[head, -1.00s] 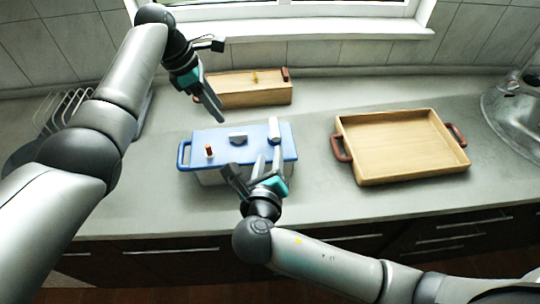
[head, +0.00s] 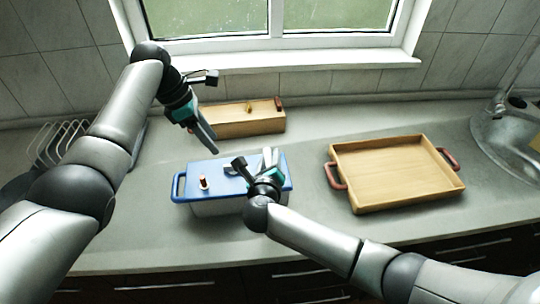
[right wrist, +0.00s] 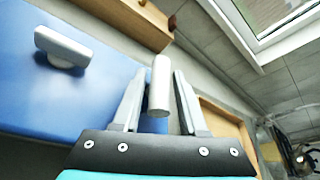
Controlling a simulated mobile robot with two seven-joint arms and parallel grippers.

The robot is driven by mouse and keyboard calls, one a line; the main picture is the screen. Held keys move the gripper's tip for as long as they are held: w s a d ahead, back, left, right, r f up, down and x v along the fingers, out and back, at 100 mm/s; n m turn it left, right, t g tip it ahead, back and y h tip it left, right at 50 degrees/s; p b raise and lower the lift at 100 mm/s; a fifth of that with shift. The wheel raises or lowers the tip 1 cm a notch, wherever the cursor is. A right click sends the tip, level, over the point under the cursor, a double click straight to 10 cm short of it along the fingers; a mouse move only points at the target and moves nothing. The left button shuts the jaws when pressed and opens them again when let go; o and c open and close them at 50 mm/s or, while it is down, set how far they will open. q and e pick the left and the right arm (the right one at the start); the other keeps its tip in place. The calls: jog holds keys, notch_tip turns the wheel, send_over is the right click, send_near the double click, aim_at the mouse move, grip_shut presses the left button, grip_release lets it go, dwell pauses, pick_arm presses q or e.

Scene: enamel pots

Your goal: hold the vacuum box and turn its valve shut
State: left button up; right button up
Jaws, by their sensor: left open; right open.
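The vacuum box (head: 184,190) stands on the counter, with a blue lid and a blue loop handle at its left end. A small red-brown peg (head: 203,182) on a white base stands on the lid's left part. A grey block sits mid-lid, clear in the right wrist view (right wrist: 62,46). My right gripper (head: 270,156) is open over the lid's right part. In the right wrist view a light grey bar (right wrist: 160,86) shows between its fingers; contact cannot be told. My left gripper (head: 207,140) is open and empty, above and behind the lid, pointing down.
A wooden box (head: 240,120) stands behind the vacuum box, near the wall. A wooden tray (head: 400,172) with red-brown handles lies to the right, and a sink (head: 510,140) is beyond it. A wire rack (head: 58,140) is at the far left.

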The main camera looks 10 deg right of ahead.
jog(key=shift+x, duration=0.95)
grip_shut()
dwell(0.9)
